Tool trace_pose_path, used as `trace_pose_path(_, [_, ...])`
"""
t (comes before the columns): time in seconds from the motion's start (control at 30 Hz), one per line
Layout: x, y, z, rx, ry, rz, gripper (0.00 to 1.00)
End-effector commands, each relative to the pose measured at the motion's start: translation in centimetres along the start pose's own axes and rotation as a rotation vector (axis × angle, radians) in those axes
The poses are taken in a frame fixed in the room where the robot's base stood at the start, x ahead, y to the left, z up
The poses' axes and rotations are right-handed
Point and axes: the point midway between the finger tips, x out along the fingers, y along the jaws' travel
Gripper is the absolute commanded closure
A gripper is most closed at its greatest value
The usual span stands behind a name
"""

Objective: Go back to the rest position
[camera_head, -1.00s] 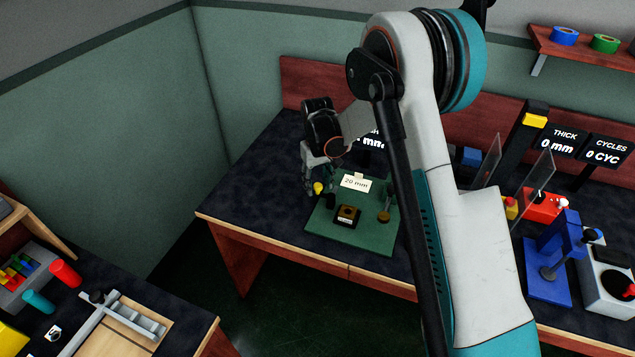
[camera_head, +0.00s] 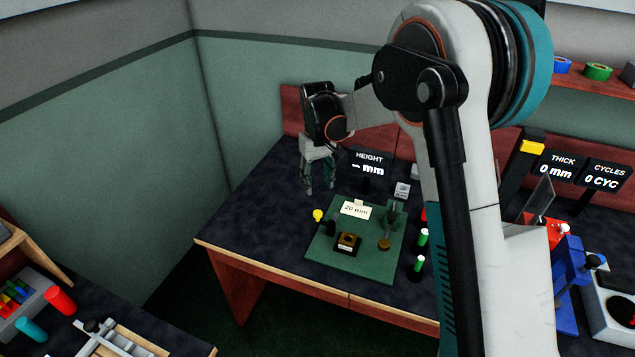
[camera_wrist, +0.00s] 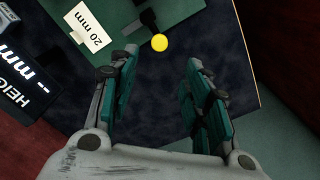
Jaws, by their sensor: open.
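My gripper (camera_head: 318,186) is open and empty. In the head view it hangs above the dark table top, behind and left of the green plate (camera_head: 326,246). In the wrist view the teal finger pads of my gripper (camera_wrist: 163,105) stand wide apart with only table top between them. A yellow knob (camera_head: 318,215) at the plate's left edge lies beyond the fingertips, apart from them; it also shows in the wrist view (camera_wrist: 160,42). My arm covers part of the table on the right.
A height display (camera_head: 368,163) stands just right of my gripper. The plate carries a "20 mm" card (camera_head: 355,209) and a small dark block with a brass part (camera_head: 347,243). Green-topped cylinders (camera_head: 422,238) stand to its right. The table's left part is clear; a wall rises behind.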

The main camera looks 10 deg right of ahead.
Motion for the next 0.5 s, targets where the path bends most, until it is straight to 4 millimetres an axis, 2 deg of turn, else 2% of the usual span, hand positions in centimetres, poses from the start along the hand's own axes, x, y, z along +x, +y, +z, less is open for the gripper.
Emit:
trace_pose_path(0.3, [-0.3,0.1,0.2,0.002,0.004,0.001,0.56])
trace_pose_path(0.37, [-1.0,0.1,0.6,0.006,0.012,0.002,0.56])
trace_pose_path(0.5, [-3.9,0.5,2.5,0.025,0.051,0.008,0.56])
